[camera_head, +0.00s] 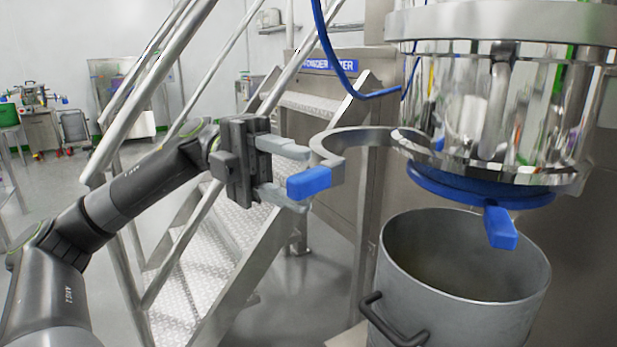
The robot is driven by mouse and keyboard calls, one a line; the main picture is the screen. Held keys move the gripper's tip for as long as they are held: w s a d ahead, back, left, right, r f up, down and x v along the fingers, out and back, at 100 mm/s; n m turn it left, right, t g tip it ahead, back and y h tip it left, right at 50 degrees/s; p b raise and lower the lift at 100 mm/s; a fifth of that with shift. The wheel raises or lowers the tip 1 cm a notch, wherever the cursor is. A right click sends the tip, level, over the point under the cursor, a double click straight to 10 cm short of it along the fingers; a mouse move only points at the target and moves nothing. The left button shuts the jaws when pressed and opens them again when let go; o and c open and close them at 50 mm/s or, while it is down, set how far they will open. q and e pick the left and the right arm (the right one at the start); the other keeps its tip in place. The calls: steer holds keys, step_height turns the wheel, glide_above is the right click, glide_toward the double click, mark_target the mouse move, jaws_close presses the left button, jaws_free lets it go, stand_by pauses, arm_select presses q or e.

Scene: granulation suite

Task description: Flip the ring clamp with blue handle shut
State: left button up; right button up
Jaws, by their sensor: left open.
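The ring clamp (352,139) is a steel ring half that stands swung out to the left of the shiny vessel outlet (480,110), so the clamp is open. Its blue handle (308,182) is at the free left end. My left gripper (298,178) comes in from the left with its two grey fingers apart. The fingertips are right at the blue handle, one above and one below it in the picture. Whether they touch it I cannot tell. A second blue handle (501,228) hangs below the blue band (480,190) under the vessel. My right gripper is not in view.
An open steel drum (460,300) with a dark side handle (392,320) stands below the vessel. Metal stairs with railings (215,250) rise behind my left arm. A blue hose (335,55) hangs above the clamp. Open air lies between the clamp and the drum.

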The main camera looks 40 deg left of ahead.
mark_target(309, 183)
arm_select(q)
steer(key=shift+s+d, duration=0.15)
steer(key=shift+d, duration=1.4)
steer(key=shift+c, duration=0.4)
jaws_close()
